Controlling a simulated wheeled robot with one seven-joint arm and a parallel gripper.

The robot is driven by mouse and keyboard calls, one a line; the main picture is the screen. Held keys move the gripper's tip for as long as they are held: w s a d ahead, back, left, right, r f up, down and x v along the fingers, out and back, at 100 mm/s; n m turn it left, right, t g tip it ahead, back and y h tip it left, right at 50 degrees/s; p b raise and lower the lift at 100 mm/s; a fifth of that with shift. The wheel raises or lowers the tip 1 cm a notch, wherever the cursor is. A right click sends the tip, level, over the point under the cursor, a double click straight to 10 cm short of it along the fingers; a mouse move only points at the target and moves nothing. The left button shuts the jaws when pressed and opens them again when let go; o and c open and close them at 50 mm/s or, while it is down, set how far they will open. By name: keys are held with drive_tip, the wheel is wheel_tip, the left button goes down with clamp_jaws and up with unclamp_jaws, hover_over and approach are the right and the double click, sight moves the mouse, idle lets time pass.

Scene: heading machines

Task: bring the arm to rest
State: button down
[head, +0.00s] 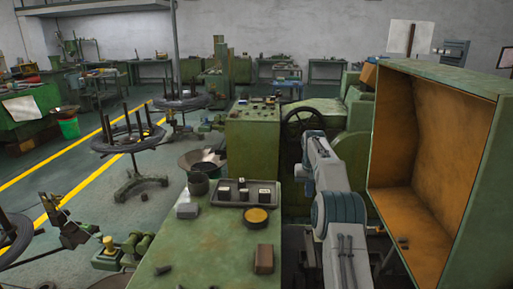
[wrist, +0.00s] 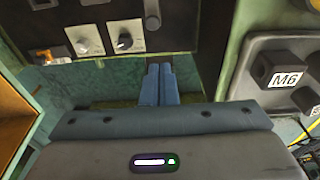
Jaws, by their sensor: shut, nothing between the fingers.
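My gripper (wrist: 160,72) shows in the wrist view with its two blue fingers together and nothing between them. The fingers point toward a dark control panel (wrist: 127,20) with knobs and do not appear to touch it. In the head view my white and blue arm rises at the right of centre, between the green table and the open cabinet. Its far end reaches toward the green machine with the handwheel, and my gripper cannot be made out there.
An open green cabinet (head: 478,150) with an orange inside stands close to the right of my arm. A green table (head: 215,245) at left carries a grey tray (head: 229,204) of blocks, a yellow tin (head: 257,217) and a brown block (head: 264,259). A handwheel (head: 303,124) stands ahead.

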drive_tip(key=s+a+r+n+t, duration=0.1)
drive_tip(key=s+a+r, duration=0.3)
drive_tip(key=s+r, duration=0.5)
drive_tip(key=s+a+r, duration=0.4)
drive_tip(key=s+r, duration=0.3)
drive_tip(key=s, duration=0.5)
drive_tip(key=shift+n+t, duration=0.4)
drive_tip(key=shift+t, duration=0.2)
drive_tip(key=s+a+f, duration=0.1)
drive_tip(key=s+f, duration=0.1)
drive_tip(key=s, duration=0.7)
drive_tip(key=s+a+f, duration=0.1)
drive_tip(key=s+f, duration=0.1)
drive_tip(key=s, duration=0.7)
drive_tip(key=s+a+f, duration=0.1)
drive_tip(key=s+f, duration=0.1)
drive_tip(key=s, duration=0.6)
drive_tip(key=shift+s+a+f, duration=0.25)
drive_tip(key=shift+s+f, duration=0.1)
drive_tip(key=shift+s, duration=0.05)
drive_tip(key=shift+s+f, duration=0.2)
drive_tip(key=shift+s, duration=0.15)
